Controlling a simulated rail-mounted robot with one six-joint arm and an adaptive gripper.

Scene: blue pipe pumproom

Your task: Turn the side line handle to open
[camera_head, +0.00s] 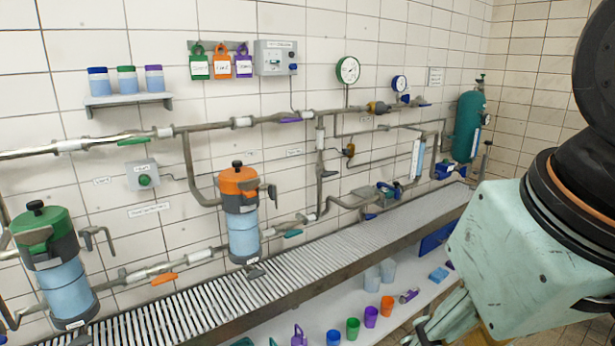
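Several coloured lever handles sit on the wall pipework; the labels are too small to show which is the side line handle. On the upper pipe are a green handle (133,141) and a purple handle (290,120). On the lower pipe are an orange handle (164,279) and a teal handle (293,233). A small blue handle (371,216) is farther right. All lie roughly along their pipes. My gripper (437,325) is only partly in view at the bottom right, well apart from these handles. Its fingertips are unclear, so its opening cannot be judged.
A slatted metal grate (330,265) runs below the pipes. Filter housings with a green top (45,235) and an orange top (238,185) stand out from the wall. Cups, including a green one (352,328), sit on the lower shelf. A teal cylinder (467,128) stands far right.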

